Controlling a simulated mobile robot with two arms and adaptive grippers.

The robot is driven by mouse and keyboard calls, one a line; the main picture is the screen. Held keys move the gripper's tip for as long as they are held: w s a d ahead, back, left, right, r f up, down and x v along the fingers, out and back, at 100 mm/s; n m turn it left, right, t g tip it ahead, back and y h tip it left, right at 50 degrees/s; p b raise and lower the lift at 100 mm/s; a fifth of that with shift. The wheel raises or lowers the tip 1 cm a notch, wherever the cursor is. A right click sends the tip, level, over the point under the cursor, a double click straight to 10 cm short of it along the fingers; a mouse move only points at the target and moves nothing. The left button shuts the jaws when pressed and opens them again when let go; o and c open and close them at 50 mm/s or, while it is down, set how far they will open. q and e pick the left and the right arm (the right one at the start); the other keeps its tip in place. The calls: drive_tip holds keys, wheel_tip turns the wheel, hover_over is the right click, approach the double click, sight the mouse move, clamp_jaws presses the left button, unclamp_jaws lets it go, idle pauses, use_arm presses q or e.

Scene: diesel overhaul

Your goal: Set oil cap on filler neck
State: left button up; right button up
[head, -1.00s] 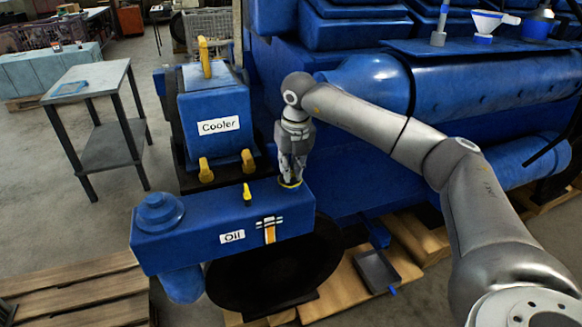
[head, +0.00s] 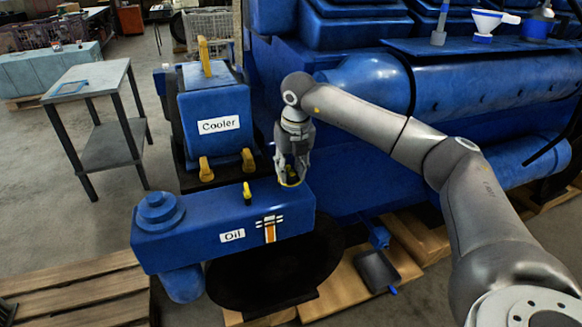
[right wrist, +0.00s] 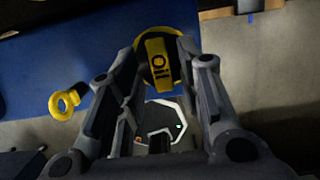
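The yellow oil cap (right wrist: 158,62), with "Oil" on its raised grip bar, lies between the fingertips in the right wrist view. In the head view the oil cap (head: 291,183) is at the right end of the top of the blue oil tank (head: 195,245). The filler neck is hidden under the cap, and I cannot tell how fully the cap is seated. My right gripper (head: 291,176) points down over the cap with its fingers spread on either side, apart from the grip bar. It also shows in the right wrist view (right wrist: 165,50). My left gripper is out of view.
A yellow-ringed dipstick (head: 247,192) stands on the tank left of the cap. The blue cooler (head: 212,105) with yellow fittings is behind. A grey tray (head: 377,270) lies on the pallet at right. A side table (head: 95,80) stands at left.

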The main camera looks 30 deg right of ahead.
drive_tip(key=shift+d+r, duration=0.1)
drive_tip(key=shift+r, duration=0.35)
wheel_tip(320, 180, up, 11)
drive_tip(key=s, duration=0.2)
drive_tip(key=shift+a, duration=0.25)
